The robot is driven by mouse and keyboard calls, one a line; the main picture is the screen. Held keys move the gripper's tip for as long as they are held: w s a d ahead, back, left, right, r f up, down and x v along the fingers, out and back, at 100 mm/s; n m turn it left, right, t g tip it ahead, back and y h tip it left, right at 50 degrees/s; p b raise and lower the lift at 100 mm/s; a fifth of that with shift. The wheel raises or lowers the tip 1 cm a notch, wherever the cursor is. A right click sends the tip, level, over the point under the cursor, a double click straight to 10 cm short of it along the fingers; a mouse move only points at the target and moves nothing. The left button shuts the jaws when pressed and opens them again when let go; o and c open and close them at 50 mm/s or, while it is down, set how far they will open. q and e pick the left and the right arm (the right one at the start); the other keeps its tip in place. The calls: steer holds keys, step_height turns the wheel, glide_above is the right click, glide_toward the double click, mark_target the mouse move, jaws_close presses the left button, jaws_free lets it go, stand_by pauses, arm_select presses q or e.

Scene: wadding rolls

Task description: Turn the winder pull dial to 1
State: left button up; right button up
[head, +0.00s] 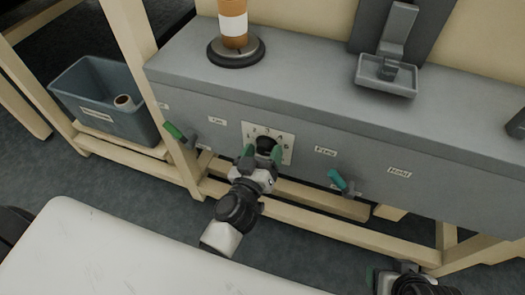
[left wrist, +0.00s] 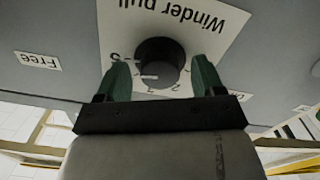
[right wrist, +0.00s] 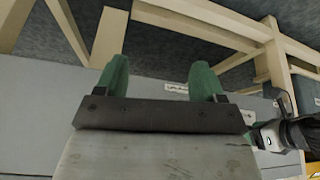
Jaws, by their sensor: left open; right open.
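The winder pull dial is a round black knob (head: 265,144) on a white label plate (head: 286,140) on the front of the grey cabinet. In the left wrist view the knob (left wrist: 160,55) and the "Winder pull" plate (left wrist: 222,25) appear upside down. My right gripper (right wrist: 160,72) is open and empty, away from the dial.
An orange-and-white post (head: 233,25) and a grey tray fixture (head: 387,75) stand on the cabinet top. A blue bin (head: 98,105) is at left. A white surface (head: 110,255) lies in front.

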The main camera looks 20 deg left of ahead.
arm_select(q)
steer(key=shift+c, duration=0.4)
steer(key=c, duration=0.8)
steer(key=shift+c, duration=0.2)
